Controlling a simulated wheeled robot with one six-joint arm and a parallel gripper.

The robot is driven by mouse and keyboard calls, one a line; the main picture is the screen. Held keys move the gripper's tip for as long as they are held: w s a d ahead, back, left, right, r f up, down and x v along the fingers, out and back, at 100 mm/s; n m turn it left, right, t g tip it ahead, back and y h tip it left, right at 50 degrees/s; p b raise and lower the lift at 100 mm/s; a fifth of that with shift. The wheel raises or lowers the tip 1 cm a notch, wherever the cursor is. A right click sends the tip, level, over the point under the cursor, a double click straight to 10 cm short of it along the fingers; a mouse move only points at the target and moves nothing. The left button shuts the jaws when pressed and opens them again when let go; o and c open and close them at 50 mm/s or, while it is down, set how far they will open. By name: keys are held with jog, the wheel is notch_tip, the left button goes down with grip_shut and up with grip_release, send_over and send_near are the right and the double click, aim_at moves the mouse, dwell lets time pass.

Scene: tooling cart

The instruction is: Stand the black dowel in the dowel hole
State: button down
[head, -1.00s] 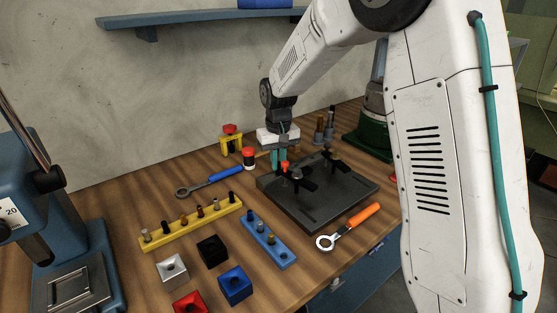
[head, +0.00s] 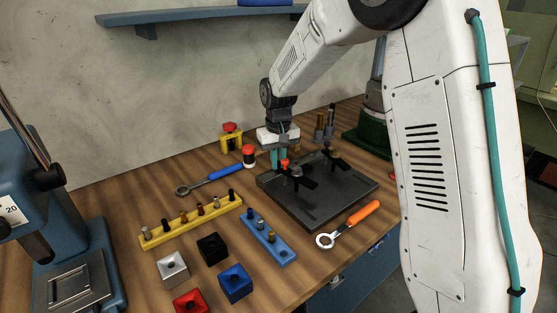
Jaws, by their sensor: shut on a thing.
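My gripper (head: 278,158) points down with its teal fingers at the back left corner of the dark fixture plate (head: 322,205). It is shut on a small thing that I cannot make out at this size. A red-tipped part (head: 284,163) stands right beside the fingers. I cannot pick out the dowel hole. Dark pegs stand in the yellow rack (head: 190,222) and the blue rack (head: 282,253), but I cannot tell whether one of them is the black dowel.
Black clamps (head: 306,182) sit on the plate. Several coloured blocks (head: 236,285) are near the front edge. My arm hides the right side.

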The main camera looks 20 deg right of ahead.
dwell(0.4)
jog(key=c, duration=1)
grip_release()
jog(key=shift+r, duration=0.1)
jog(key=shift+r, duration=2.9)
